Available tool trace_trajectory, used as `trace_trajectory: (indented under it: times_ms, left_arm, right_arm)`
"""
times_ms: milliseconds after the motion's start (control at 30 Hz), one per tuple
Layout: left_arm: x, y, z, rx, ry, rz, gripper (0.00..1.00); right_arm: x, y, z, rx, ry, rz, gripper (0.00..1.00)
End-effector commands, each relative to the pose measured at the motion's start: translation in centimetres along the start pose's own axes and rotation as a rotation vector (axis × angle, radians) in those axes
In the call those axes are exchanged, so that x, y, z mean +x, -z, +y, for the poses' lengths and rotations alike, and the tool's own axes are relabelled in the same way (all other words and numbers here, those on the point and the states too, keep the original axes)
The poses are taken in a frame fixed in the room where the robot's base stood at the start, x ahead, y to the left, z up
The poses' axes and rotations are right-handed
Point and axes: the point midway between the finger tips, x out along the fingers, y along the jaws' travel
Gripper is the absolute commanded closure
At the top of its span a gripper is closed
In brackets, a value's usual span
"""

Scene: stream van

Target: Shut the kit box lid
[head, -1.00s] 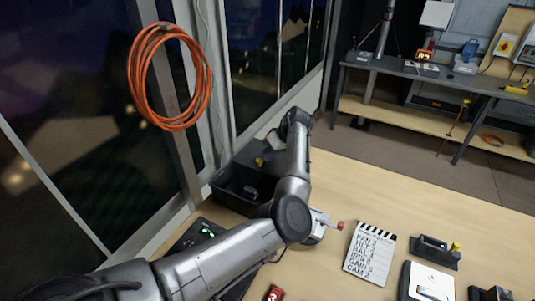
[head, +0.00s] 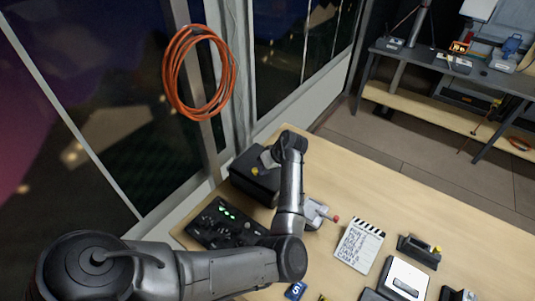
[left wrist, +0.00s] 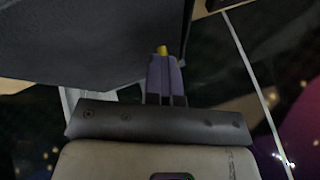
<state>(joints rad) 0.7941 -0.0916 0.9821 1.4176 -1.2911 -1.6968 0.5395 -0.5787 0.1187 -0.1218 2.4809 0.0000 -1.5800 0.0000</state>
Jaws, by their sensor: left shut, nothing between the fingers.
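The black kit box (head: 254,192) stands at the far left corner of the table, by the window wall. Its dark lid (head: 243,164) lies down over the opening, and the inside is hidden. I cannot tell whether it is fully seated. My left gripper (head: 257,170) is shut and empty, with its yellow tip at the lid's top. In the left wrist view, the shut fingers (left wrist: 164,72) point at the edge of a large dark surface, likely the lid (left wrist: 85,40). My right gripper is not in view.
A black control panel with green lights (head: 222,223) lies in front of the box. A grey device with a red knob (head: 317,213), a clapperboard (head: 358,246) and a white-topped case (head: 405,279) are to the right. An orange cable coil (head: 198,75) hangs on the wall.

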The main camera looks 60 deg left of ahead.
Motion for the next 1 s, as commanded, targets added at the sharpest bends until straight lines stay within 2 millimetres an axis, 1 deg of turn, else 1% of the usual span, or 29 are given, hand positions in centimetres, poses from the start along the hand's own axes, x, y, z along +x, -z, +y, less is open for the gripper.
trace_trajectory:
  times_ms: [33, 133, 533, 667, 867, 1000]
  left_arm:
    - [0.2, 0.3, -0.7, -0.006, 0.008, 0.005, 1.00]
    - [0.5, 0.1, -1.0, -0.007, 0.008, 0.005, 1.00]
    - [0.7, 0.1, -1.0, -0.009, 0.009, 0.006, 1.00]
    - [0.4, 0.4, -0.4, -0.010, 0.009, 0.004, 1.00]
    - [-0.9, 1.1, 1.8, -0.015, 0.006, -0.005, 1.00]
    - [-4.1, 1.1, 1.9, -0.017, 0.003, -0.006, 1.00]
  right_arm:
    - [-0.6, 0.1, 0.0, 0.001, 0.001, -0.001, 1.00]
    - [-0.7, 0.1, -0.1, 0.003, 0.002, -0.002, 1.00]
    - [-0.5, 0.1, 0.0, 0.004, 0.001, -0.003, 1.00]
    - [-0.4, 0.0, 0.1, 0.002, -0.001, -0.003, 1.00]
    - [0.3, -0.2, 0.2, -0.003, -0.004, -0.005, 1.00]
    - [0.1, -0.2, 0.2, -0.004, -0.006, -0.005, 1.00]
